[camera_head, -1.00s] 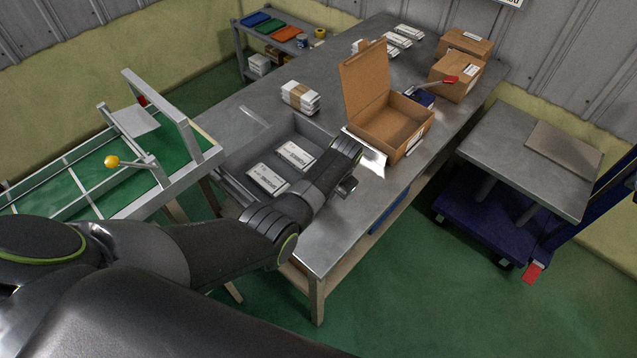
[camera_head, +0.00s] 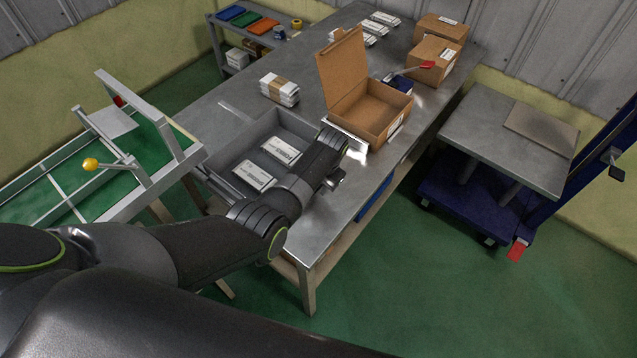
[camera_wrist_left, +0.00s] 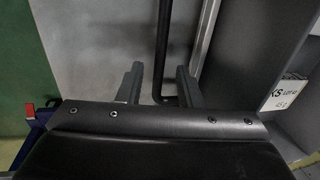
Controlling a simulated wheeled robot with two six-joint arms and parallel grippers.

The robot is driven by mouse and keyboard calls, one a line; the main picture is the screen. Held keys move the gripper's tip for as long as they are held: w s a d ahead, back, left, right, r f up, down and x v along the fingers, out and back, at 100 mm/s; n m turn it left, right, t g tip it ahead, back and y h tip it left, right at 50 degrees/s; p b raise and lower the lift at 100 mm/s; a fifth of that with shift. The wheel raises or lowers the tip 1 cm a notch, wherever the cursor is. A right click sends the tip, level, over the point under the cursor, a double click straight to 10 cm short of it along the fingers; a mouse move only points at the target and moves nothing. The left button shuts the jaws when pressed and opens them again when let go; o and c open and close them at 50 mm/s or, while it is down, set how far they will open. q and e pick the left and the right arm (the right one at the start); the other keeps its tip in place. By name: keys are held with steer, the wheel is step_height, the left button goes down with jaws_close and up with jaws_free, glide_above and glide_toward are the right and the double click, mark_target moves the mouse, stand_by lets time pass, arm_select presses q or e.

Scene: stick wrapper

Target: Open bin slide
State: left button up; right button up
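A grey bin (camera_head: 243,147) is set at the near left side of the metal table, with white labelled packs (camera_head: 281,151) inside. My left arm reaches across its right side. Its wrist ends beside the open cardboard box, and the fingertips are hidden in the head view. In the left wrist view my left gripper (camera_wrist_left: 160,75) has its fingers apart. A dark bar (camera_wrist_left: 164,40) runs between them, and I cannot tell if they touch it. A grey wall (camera_wrist_left: 255,60) and part of a white label (camera_wrist_left: 288,92) show at right. My right gripper is not in view.
The open cardboard box (camera_head: 362,115) stands just beyond my wrist. A lift cart (camera_head: 480,140) stands at right. Green floor in front of the cart is clear.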

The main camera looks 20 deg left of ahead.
arm_select(q)
steer(key=shift+d+r, duration=0.1)
steer(key=shift+r, duration=0.5)
step_height(320, 180, up, 16)
steer(key=s+d, duration=0.1)
steer(key=d, duration=0.1)
steer(key=shift+d, duration=0.4)
steer(key=shift+s, duration=0.1)
